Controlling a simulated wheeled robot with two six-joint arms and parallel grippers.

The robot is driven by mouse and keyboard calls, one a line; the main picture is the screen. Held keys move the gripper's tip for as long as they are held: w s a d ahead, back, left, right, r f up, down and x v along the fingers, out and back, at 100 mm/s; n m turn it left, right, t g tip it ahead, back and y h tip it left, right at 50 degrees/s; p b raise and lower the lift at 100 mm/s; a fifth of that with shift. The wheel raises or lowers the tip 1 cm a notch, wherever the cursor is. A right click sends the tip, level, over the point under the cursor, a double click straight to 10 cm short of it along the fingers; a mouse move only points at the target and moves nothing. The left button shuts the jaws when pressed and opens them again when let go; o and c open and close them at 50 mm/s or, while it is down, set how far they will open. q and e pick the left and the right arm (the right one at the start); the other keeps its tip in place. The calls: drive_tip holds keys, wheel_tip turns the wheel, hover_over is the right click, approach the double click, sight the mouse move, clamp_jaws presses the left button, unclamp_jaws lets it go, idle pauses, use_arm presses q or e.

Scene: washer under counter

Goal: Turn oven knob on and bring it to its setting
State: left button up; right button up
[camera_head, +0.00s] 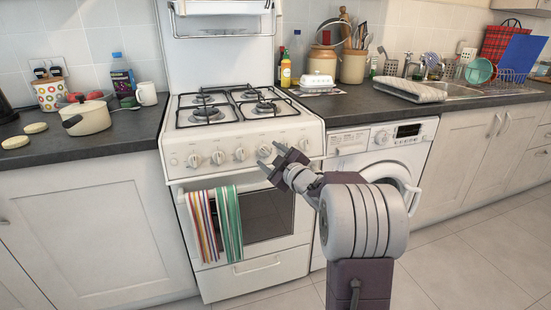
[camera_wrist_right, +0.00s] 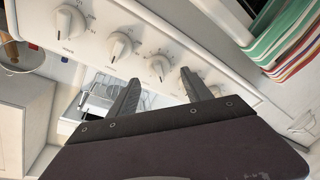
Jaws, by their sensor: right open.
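The white oven's front panel carries a row of several white knobs, among them one (camera_head: 240,154) near the middle and one (camera_head: 193,161) at the left end. My right gripper (camera_head: 271,158) is open and empty in front of the right half of this row, partly covering it. In the right wrist view the gripper (camera_wrist_right: 158,80) has its two fingers spread, with a knob (camera_wrist_right: 158,66) just beyond the gap between the tips. Another knob (camera_wrist_right: 121,46) is beside it to the left. I cannot tell whether a finger touches a knob. My left gripper is out of view.
Striped towels (camera_head: 228,222) hang on the oven door (camera_head: 268,214) below the knobs. A washing machine (camera_head: 385,140) stands right of the oven under the counter. A pot (camera_head: 88,118) sits on the left counter. The burners (camera_head: 207,113) are bare, and floor is free at right.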

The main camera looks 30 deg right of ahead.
drive_tip(key=s, duration=0.3)
drive_tip(key=s+p, duration=0.1)
drive_tip(key=s, duration=0.1)
drive_tip(key=shift+s+a+r, duration=0.15)
drive_tip(key=shift+s+r, duration=0.1)
drive_tip(key=shift+s, duration=0.05)
clamp_jaws()
idle(1.3)
